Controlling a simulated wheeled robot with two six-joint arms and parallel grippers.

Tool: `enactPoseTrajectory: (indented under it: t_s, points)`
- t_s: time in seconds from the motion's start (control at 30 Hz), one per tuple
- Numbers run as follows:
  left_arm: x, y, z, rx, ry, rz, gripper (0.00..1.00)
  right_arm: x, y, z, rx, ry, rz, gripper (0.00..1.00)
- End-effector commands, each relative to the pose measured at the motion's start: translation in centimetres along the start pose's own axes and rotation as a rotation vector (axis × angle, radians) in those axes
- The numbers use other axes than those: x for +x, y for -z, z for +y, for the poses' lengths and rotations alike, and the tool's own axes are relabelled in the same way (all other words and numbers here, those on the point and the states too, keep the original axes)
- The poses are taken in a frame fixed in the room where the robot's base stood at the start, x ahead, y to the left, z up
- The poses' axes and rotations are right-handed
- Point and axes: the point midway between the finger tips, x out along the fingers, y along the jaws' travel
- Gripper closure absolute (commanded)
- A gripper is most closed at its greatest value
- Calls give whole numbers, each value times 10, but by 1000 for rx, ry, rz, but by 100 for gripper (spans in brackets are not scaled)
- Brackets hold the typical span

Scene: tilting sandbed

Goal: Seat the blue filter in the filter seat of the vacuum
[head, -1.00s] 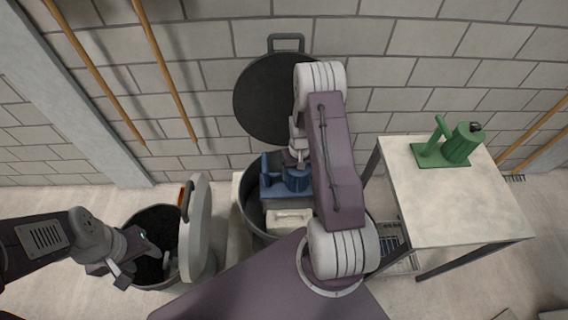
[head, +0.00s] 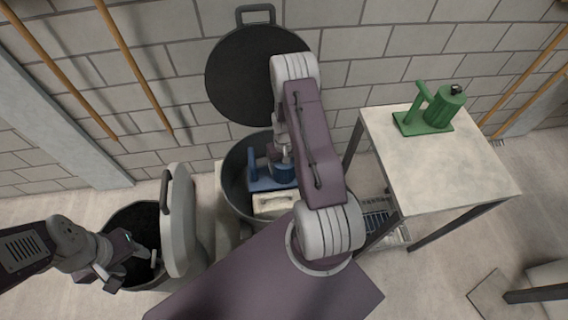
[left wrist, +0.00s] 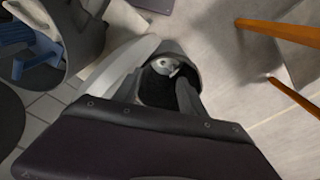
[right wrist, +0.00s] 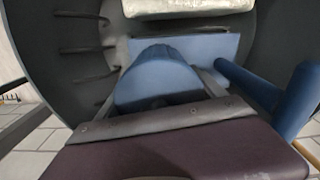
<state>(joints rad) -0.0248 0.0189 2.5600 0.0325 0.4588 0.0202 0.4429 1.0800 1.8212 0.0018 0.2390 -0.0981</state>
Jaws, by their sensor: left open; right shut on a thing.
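A blue ribbed cylinder, which looks like the filter (head: 284,173), stands in the wide dark drum (head: 231,185). My right gripper (head: 283,152) is shut on it from above, and the right wrist view shows the cylinder (right wrist: 160,78) between the fingers. A blue plate (head: 262,185) with an upright blue post (head: 251,163) lies beside and under it; I cannot tell whether cylinder and plate are joined. The filter seat cannot be made out. My left gripper (head: 143,252) is open over a smaller bin (head: 133,207) with black contents.
A cream block (head: 275,205) lies in the drum in front of the blue plate. The drum's round lid (head: 257,75) stands open against the wall. A pale lid (head: 179,222) stands upright beside the small bin. A green device (head: 432,112) stands on the table (head: 440,170) at right.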

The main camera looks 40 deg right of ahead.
Motion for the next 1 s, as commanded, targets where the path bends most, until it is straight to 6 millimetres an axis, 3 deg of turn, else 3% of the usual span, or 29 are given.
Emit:
enactPoseTrajectory:
  t_s: [0.1,0.3,1.0]
  points:
    - [16,-2,0,0,0,0,51,19,0,0,0,0,0,91]
    - [27,-3,0,0,0,0,51,35,0,0,0,0,0,91]
    - [25,-3,0,0,0,0,51,35,0,0,0,0,1,91]
